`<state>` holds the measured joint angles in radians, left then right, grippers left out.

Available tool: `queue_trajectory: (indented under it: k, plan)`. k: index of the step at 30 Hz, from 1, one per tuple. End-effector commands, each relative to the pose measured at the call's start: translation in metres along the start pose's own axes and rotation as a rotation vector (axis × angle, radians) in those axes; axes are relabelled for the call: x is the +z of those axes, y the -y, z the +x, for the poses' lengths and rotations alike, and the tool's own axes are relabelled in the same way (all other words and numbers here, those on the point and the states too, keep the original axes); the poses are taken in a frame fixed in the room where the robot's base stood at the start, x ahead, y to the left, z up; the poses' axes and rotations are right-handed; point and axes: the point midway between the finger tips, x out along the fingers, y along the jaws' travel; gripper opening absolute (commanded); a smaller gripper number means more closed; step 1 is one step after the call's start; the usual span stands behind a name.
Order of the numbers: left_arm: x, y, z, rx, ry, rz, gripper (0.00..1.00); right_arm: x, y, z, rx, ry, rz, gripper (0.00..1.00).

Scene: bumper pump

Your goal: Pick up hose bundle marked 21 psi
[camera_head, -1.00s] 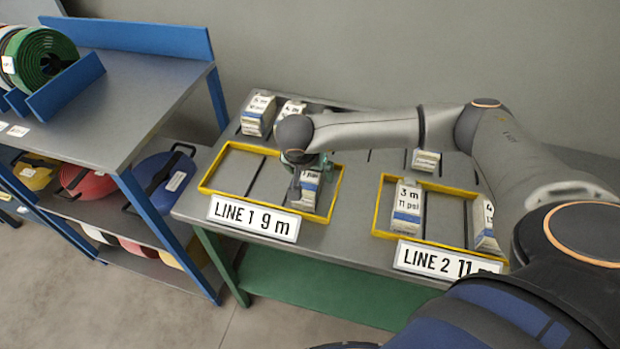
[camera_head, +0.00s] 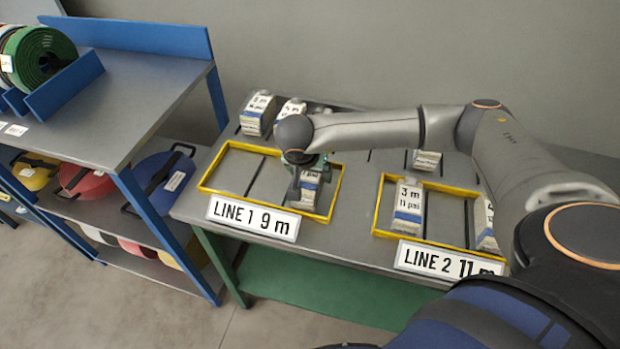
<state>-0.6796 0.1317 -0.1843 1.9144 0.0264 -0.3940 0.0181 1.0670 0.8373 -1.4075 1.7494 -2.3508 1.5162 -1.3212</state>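Several white hose bundles with blue bands and printed labels are on the grey table (camera_head: 200,205). One bundle (camera_head: 308,192) stands in the right part of the LINE 1 yellow frame (camera_head: 215,170). My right gripper (camera_head: 300,178) is at the top of this bundle, and my wrist hides part of its label, so its pressure mark is not readable. I cannot tell if the fingers are closed on it. A bundle marked 3 m, 11 psi (camera_head: 408,208) stands in the LINE 2 frame (camera_head: 378,205). No mark of 21 psi is legible. My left gripper is not in view.
Two bundles (camera_head: 258,113) (camera_head: 291,110) stand at the table's back left, another (camera_head: 427,160) at the back behind LINE 2, and one (camera_head: 486,228) at LINE 2's right. Signs read LINE 1 9 m (camera_head: 253,217) and LINE 2 11 m (camera_head: 447,262). A blue-framed shelf (camera_head: 150,215) holds coiled hoses.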

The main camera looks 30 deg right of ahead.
Motion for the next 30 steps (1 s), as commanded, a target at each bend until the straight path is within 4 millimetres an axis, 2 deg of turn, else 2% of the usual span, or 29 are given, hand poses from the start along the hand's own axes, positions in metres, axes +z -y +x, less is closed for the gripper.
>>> queue_trajectory:
  k: [2, 23, 30]
  plan:
    - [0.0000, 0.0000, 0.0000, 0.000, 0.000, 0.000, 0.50, -0.0001, -0.0001, 0.0000, 0.000, 0.000, 0.000, 0.81]
    - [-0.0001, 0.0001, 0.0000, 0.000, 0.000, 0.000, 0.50, 0.0001, -0.0003, 0.0003, 0.001, 0.000, 0.000, 0.02]
    - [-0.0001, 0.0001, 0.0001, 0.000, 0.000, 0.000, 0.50, 0.0002, -0.0004, 0.0004, 0.001, 0.000, 0.000, 0.00]
